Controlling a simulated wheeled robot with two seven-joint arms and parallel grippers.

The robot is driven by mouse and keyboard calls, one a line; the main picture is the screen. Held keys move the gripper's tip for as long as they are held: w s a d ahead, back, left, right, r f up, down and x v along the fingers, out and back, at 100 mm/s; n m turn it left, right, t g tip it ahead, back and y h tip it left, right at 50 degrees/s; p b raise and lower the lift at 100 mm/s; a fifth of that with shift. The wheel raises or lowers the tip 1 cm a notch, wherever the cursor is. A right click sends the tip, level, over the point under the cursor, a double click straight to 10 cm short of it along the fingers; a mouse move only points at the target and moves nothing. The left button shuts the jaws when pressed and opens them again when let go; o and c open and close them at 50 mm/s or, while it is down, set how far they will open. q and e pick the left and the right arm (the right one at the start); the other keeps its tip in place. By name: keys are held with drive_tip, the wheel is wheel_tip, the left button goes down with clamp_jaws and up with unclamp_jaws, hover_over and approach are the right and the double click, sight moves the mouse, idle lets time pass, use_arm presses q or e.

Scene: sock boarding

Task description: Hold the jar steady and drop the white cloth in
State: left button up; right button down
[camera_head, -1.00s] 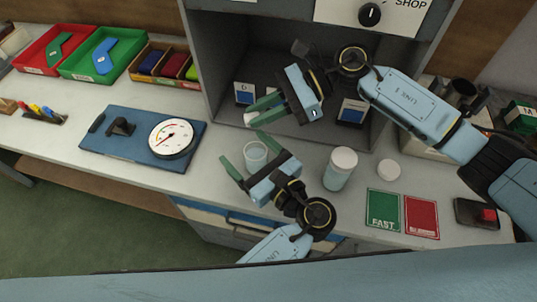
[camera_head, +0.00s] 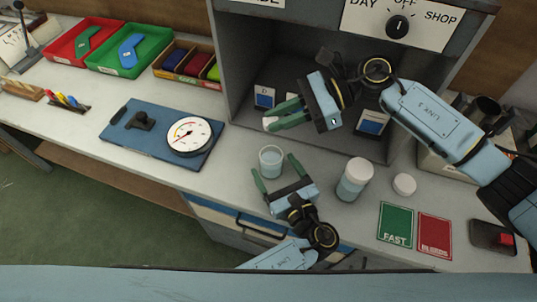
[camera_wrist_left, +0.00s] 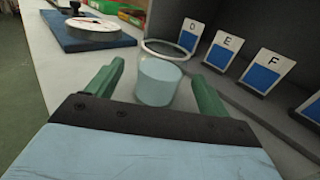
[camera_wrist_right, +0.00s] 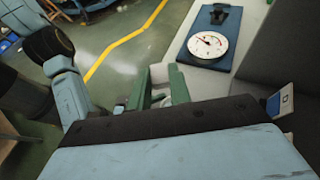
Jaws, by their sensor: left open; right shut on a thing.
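An open clear glass jar (camera_head: 271,162) with pale blue contents stands upright on the bench. My left gripper (camera_head: 274,165) is open at the jar's near side. In the left wrist view the jar (camera_wrist_left: 158,82) shows between the two green fingers, with a gap on each side. My right gripper (camera_head: 271,116) is shut on a small white cloth (camera_head: 269,124), above and behind the jar in the head view. The right wrist view shows the white cloth (camera_wrist_right: 159,73) between the fingertips; most of it is hidden.
A white-lidded jar (camera_head: 355,179) and a loose white lid (camera_head: 404,184) stand right of the left gripper. A blue board with a dial gauge (camera_head: 188,136) lies to the left. Lettered cards (camera_head: 264,97) stand in the grey cabinet behind. Green and red cards (camera_head: 395,224) lie at front right.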

sight(266, 153)
use_arm(q)
drive_tip(key=shift+x, duration=2.35)
drive_tip(key=c, duration=1.2)
